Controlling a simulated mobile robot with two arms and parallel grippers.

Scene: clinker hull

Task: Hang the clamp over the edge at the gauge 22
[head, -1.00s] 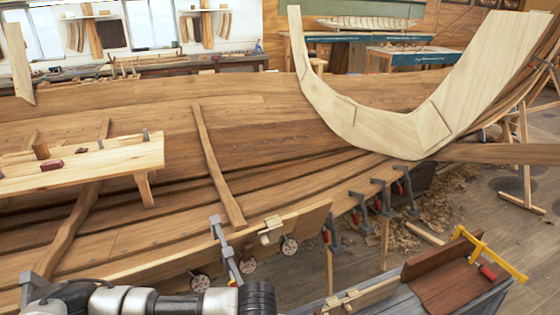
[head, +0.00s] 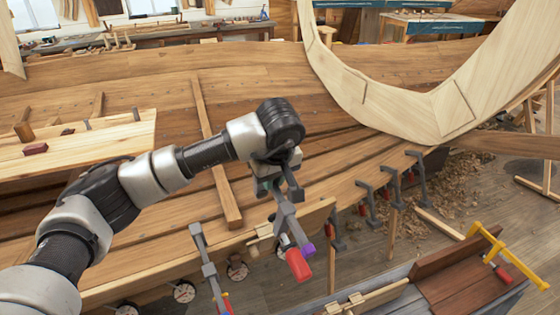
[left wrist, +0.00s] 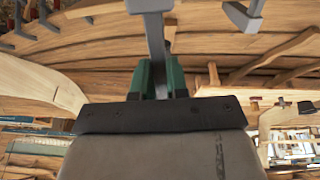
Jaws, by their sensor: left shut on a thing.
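The clamp (head: 287,218) is a grey bar with a red handle and a purple band at its lower end. My left gripper (head: 268,184) is shut on it, holding it near the outer plank edge; contact with the edge cannot be told. In the left wrist view the clamp's grey bar (left wrist: 155,42) stands between the green finger pads (left wrist: 158,82). My right gripper is out of view.
Another grey clamp (head: 207,262) hangs on the edge left of the held one. Several clamps (head: 370,202) hang further right. A small wooden piece (head: 262,238) sits on the edge close by. A yellow-framed clamp (head: 508,258) is on the bench at lower right.

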